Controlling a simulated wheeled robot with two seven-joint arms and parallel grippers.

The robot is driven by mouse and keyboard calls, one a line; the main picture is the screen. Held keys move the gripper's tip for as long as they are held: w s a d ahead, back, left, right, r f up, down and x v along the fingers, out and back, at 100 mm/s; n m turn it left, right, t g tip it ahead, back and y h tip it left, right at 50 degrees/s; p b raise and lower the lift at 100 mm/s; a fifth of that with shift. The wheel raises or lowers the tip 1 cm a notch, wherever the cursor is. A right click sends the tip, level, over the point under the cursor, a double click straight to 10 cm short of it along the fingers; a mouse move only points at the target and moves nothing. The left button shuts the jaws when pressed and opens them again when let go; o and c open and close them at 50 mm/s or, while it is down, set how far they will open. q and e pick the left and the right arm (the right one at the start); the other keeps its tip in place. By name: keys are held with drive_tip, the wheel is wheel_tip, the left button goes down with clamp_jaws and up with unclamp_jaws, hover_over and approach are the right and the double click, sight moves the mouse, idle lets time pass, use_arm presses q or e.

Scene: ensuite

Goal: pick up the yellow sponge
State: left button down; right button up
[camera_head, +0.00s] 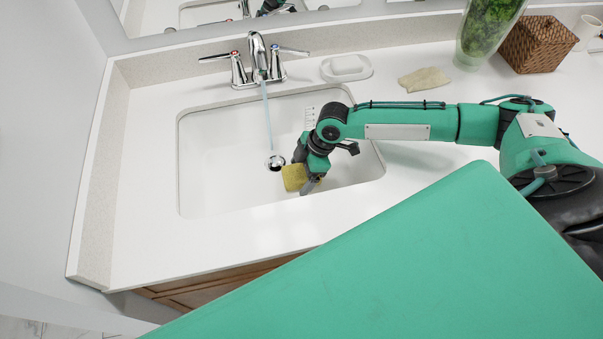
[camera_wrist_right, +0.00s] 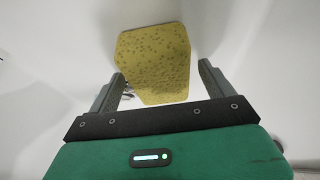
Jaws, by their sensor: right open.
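The yellow sponge (camera_head: 293,178) lies in the white sink basin (camera_head: 215,155), to the right of the drain. In the right wrist view the sponge (camera_wrist_right: 155,62) is a speckled yellow block whose near end lies between or just beyond the two fingertips. My right gripper (camera_head: 310,184) reaches down into the basin at the sponge and hides part of it in the head view. In the wrist view the right gripper (camera_wrist_right: 160,82) is open, with gaps showing between the fingers and the sponge's sides. My left gripper is not in view.
A chrome faucet (camera_head: 257,58) runs a thin stream of water into the basin left of my arm. A soap dish (camera_head: 346,68), a beige cloth (camera_head: 424,79), a plant vase (camera_head: 487,35) and a wicker basket (camera_head: 536,45) stand behind. The basin's left side is clear.

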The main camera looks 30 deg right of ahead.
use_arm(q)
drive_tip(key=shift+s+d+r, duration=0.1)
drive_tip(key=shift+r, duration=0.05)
use_arm(e)
drive_tip(key=shift+f, duration=0.1)
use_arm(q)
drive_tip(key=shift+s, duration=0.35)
use_arm(e)
drive_tip(key=c, duration=1.1)
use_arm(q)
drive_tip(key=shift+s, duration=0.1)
use_arm(e)
drive_tip(key=shift+o, duration=0.2)
